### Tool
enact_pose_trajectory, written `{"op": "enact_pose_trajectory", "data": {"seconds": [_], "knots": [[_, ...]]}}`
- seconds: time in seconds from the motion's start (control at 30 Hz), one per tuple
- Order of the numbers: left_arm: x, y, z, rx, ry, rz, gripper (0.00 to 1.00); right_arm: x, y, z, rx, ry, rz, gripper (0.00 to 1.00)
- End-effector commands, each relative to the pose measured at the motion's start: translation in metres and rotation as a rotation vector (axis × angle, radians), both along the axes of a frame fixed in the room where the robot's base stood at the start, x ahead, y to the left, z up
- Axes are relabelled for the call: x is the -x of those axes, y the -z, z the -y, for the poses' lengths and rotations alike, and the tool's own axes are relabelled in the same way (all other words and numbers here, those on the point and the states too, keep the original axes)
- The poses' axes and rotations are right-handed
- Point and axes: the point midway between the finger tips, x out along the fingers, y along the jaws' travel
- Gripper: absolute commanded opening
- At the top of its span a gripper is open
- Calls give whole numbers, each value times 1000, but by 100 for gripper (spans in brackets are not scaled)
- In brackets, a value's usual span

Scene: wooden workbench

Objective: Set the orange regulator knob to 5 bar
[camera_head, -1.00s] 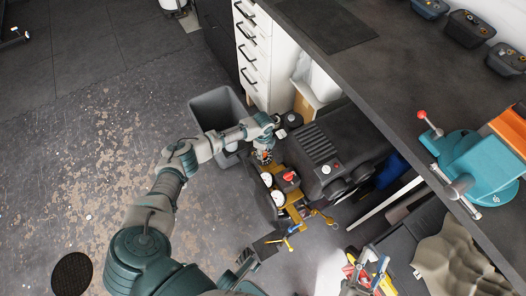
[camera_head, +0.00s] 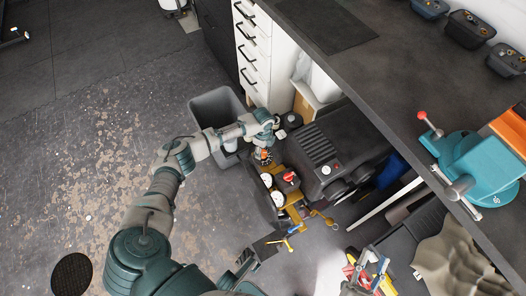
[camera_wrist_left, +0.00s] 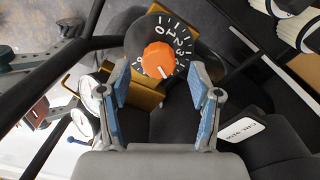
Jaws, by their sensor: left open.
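The orange regulator knob (camera_wrist_left: 158,60) is round, with a white pointer mark toward its lower right. It sits on a black dial with white numerals, on a brass body (camera_wrist_left: 138,94). In the head view the knob (camera_head: 262,156) shows just below my left gripper (camera_head: 262,148). In the left wrist view my left gripper (camera_wrist_left: 160,88) is open. Its two blue-padded fingers stand apart on either side below the knob, with nothing between the pads. My right gripper seems to be at the bottom right (camera_head: 368,262), among coloured items; its jaws are unclear.
White gauges (camera_head: 278,198) and a red knob (camera_head: 289,177) are close by on the regulator. A dark compressor body (camera_head: 335,150) stands to the right. A grey bin (camera_head: 212,108) is behind the arm. The workbench (camera_head: 400,75) overhangs at the right, with a teal vise (camera_head: 475,165).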

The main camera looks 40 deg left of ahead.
Motion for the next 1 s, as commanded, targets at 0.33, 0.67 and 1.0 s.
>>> {"op": "enact_pose_trajectory", "data": {"seconds": [0.33,0.67,1.0], "knots": [[-2,-74,-1,1,1,3,64,0,1,0,0,1,-2,36],[-1,-93,-1,1,-1,0,64,0,1,0,0,1,-2,36],[-1,-93,-1,1,0,0,64,-3,2,0,0,2,-4,36]]}}
